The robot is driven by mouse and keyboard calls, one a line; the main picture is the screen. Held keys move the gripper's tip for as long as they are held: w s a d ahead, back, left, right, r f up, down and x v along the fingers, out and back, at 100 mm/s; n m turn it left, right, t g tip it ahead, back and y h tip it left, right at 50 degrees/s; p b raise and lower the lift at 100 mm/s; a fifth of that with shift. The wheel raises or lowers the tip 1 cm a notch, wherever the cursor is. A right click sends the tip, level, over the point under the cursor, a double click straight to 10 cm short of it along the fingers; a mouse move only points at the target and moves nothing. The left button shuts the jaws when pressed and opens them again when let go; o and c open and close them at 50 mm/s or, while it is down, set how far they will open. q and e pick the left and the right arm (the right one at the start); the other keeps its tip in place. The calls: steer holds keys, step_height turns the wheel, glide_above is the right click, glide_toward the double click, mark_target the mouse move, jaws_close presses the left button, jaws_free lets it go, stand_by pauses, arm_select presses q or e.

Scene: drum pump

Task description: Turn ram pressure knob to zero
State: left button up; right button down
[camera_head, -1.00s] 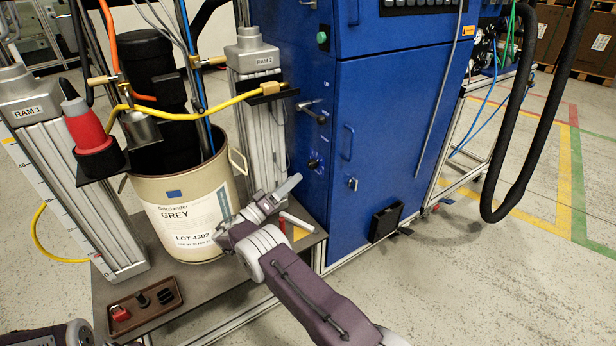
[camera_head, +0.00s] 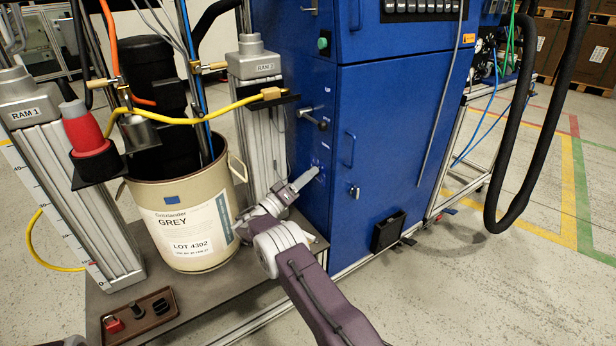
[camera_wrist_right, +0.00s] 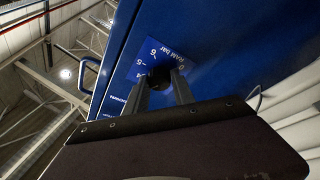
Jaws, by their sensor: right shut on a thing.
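The ram pressure knob (camera_wrist_right: 160,71) is a small dark knob on the blue cabinet, on a blue scale plate (camera_wrist_right: 152,58) marked "RAM bar" with numbers around it. In the right wrist view my right gripper (camera_wrist_right: 161,82) has one finger on each side of the knob and is shut on it. The fingers hide part of the knob, so its pointer setting cannot be read. In the head view my right gripper (camera_head: 311,176) reaches the cabinet's side face and covers the knob. My left gripper is out of view.
The blue cabinet (camera_head: 385,120) has a black lever handle (camera_head: 312,119) above the knob. The RAM 2 column (camera_head: 253,62) and the GREY drum (camera_head: 190,215) stand left of my right arm. A small brown tray (camera_head: 140,316) lies at the bottom left.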

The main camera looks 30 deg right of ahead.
steer(key=shift+r+n+g+y+p, duration=0.15)
steer(key=shift+n+g+y+p, duration=0.85)
steer(key=shift+n, duration=3.55)
steer(key=shift+r+n+g+y+p, duration=0.1)
steer(key=shift+n+g+y+p, duration=0.25)
steer(key=shift+n+y+p, duration=2.75)
steer(key=shift+r+n+g+h+p, duration=0.15)
steer(key=shift+n+g+h+p, duration=0.5)
steer(key=shift+n, duration=5.4)
steer(key=shift+h, duration=0.25)
steer(key=shift+r, duration=0.1)
